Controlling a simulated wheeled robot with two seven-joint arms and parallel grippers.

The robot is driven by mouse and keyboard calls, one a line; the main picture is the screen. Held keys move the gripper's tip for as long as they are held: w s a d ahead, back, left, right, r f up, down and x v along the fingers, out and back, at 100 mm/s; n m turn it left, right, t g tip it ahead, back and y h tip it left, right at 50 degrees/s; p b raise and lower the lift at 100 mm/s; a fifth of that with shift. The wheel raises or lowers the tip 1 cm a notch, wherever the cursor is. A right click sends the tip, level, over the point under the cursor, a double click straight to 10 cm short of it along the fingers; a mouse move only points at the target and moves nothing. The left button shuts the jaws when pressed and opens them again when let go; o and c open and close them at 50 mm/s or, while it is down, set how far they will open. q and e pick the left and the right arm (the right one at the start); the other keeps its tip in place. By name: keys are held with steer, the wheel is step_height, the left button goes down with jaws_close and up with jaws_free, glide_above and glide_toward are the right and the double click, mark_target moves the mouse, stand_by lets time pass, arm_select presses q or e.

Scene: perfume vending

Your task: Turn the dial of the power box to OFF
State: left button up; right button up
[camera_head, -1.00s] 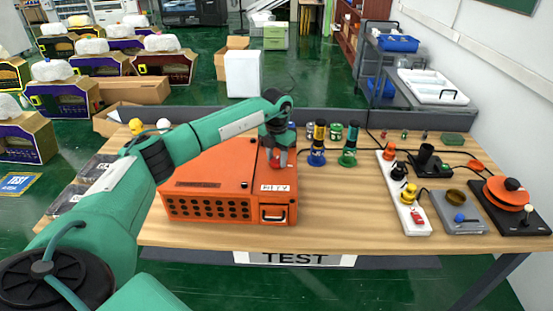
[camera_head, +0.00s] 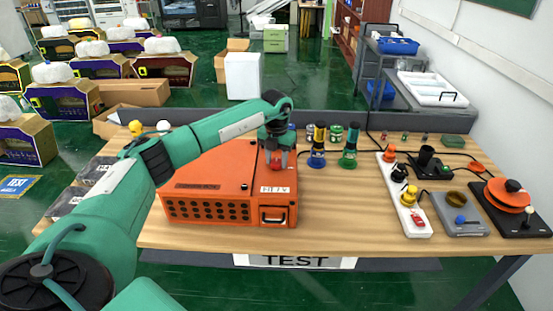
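The orange power box (camera_head: 215,180) stands on the left half of the wooden table. It has round holes along its front, a handle at the front right and a small white label (camera_head: 275,189) whose text is too small to read. My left arm reaches across the box from the left. My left gripper (camera_head: 276,164) points down at the right part of the box's top. A red part shows at its tip, and I cannot tell whether it is the dial or a finger. The dial is otherwise hidden, so its setting cannot be read. My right gripper is not in view.
Spools (camera_head: 317,150) stand behind the box to the right. A white power strip (camera_head: 404,200), a grey device (camera_head: 460,222) and a black base with an orange disc (camera_head: 507,196) sit at the table's right. The table (camera_head: 340,215) is bare between box and strip.

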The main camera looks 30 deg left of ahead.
mark_target(277, 162)
arm_select(q)
steer(key=o, duration=0.4)
steer(key=shift+r, duration=0.1)
steer(key=shift+r, duration=0.35)
step_height(277, 162, up, 13)
steer(key=b, duration=0.3)
steer(key=shift+b, duration=0.35)
